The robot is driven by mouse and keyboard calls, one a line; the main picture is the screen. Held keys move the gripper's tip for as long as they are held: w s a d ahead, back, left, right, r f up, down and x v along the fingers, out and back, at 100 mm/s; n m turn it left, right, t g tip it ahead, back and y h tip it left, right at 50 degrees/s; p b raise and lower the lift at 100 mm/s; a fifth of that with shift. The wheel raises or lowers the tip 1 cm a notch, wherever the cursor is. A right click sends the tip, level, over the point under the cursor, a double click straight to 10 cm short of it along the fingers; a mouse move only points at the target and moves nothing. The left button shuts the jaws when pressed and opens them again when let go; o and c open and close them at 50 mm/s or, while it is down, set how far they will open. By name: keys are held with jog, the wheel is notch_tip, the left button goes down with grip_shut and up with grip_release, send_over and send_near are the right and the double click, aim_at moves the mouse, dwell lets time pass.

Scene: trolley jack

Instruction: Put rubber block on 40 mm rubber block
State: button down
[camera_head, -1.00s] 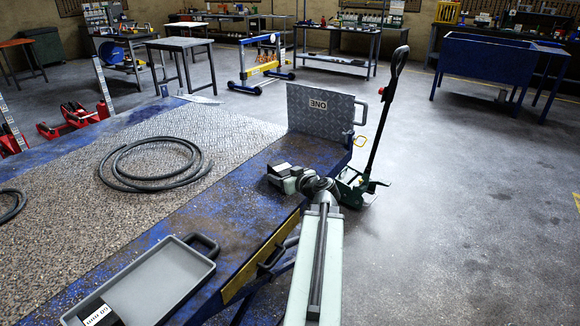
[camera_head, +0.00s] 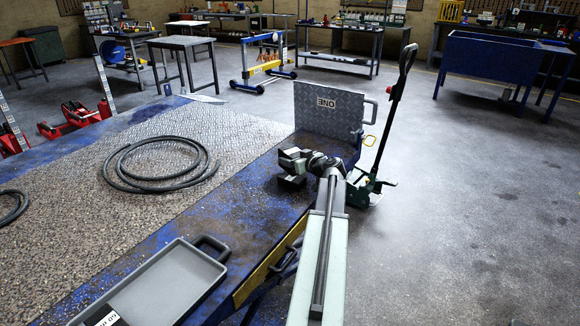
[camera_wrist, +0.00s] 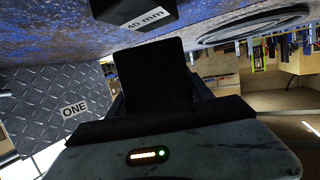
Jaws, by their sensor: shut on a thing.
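My gripper (camera_head: 298,160) is shut on the rubber block, a black slab that fills the middle of the wrist view (camera_wrist: 158,75). The 40 mm rubber block (camera_wrist: 135,14) is dark with a white "40 mm" label and shows at the top edge of the wrist view, partly cut off. In the head view it seems to be the dark block (camera_head: 291,183) just under my gripper, on the blue bench top. The held block looks to be above it; I cannot tell the exact gap. My gripper partly hides both blocks in the head view.
A chequered metal plate marked ONE (camera_head: 327,109) stands just behind my gripper, with a trolley jack (camera_head: 366,188) and its tall handle to the right. A grey tray (camera_head: 196,300) is at front left.

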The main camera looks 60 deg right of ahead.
jog(key=f+b, duration=0.3)
jog(key=shift+s+d+f, duration=0.1)
jog(key=shift+d+f, duration=0.2)
jog(key=shift+d, duration=0.05)
jog(key=shift+a+f+b, duration=0.1)
jog(key=shift+f+b, duration=0.1)
jog(key=shift+b, duration=0.25)
jog(key=shift+w+a+r, duration=0.15)
jog(key=shift+w+r, duration=0.05)
jog(key=shift+w, duration=0.15)
jog(key=shift+f, duration=0.15)
jog(key=shift+c, duration=2.1)
grip_release()
jog(key=shift+s, duration=0.1)
